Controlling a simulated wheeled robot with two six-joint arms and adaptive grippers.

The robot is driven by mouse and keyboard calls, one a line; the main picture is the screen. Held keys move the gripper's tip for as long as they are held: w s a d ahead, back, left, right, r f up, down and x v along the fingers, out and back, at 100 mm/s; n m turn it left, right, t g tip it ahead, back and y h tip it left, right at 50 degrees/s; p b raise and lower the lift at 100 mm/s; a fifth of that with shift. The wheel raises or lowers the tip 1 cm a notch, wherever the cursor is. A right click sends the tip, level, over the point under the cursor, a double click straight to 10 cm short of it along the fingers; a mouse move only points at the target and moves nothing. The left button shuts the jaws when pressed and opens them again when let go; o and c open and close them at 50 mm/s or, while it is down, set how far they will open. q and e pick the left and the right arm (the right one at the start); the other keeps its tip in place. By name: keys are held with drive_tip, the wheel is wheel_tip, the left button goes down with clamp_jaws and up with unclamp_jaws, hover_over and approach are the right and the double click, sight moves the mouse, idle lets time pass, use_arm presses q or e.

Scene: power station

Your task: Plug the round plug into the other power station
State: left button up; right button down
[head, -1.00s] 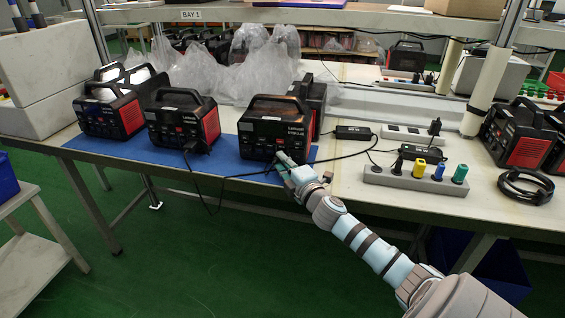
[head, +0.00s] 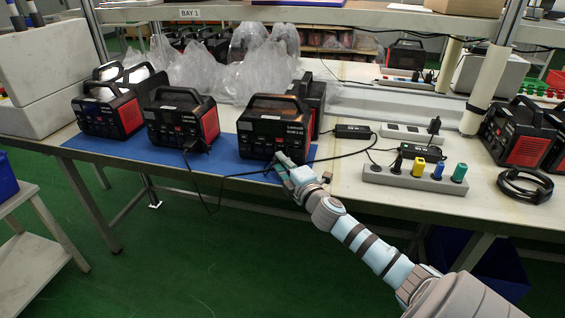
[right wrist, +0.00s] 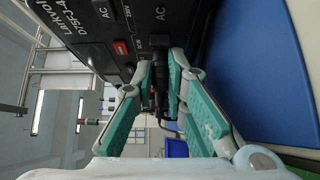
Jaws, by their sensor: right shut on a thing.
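My right gripper (head: 280,162) is at the lower front of a black and red power station (head: 275,125) on the blue mat. In the right wrist view my right gripper (right wrist: 160,85) is shut on a black round plug (right wrist: 159,76). The plug points at the station's front panel (right wrist: 105,30), by the AC labels, and its tip is at or against the panel. I cannot tell how deep it sits. A second power station (head: 181,120) stands to the left, with a black cable at its front. My left gripper is not in view.
The blue mat (head: 225,160) runs along the table's front edge. A grey power strip (head: 410,178) with several coloured plugs, a black adapter (head: 352,131) and a coiled cable (head: 525,186) lie to the right. More stations stand at the left and right ends.

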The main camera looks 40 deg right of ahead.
drive_tip(key=shift+w+d, duration=0.1)
drive_tip(key=shift+d, duration=0.1)
drive_tip(key=shift+d+r, duration=0.1)
drive_tip(key=shift+d, duration=0.15)
drive_tip(key=shift+a, duration=0.15)
idle(0.7)
idle(0.4)
drive_tip(key=s+a+n+y, duration=0.3)
drive_tip(key=a+y, duration=0.2)
drive_tip(key=a, duration=0.7)
drive_tip(key=s+a+n+y, duration=0.3)
drive_tip(key=a+y, duration=0.2)
drive_tip(key=a, duration=0.7)
drive_tip(key=s+a+r+n+g+y, duration=0.3)
drive_tip(key=s+a+r+y, duration=0.1)
drive_tip(key=s+a, duration=0.2)
drive_tip(key=s+a+r+n+g+y, duration=0.4)
drive_tip(key=s+a, duration=0.3)
drive_tip(key=a, duration=0.2)
drive_tip(key=shift+n+y, duration=0.3)
drive_tip(key=shift+y, duration=0.3)
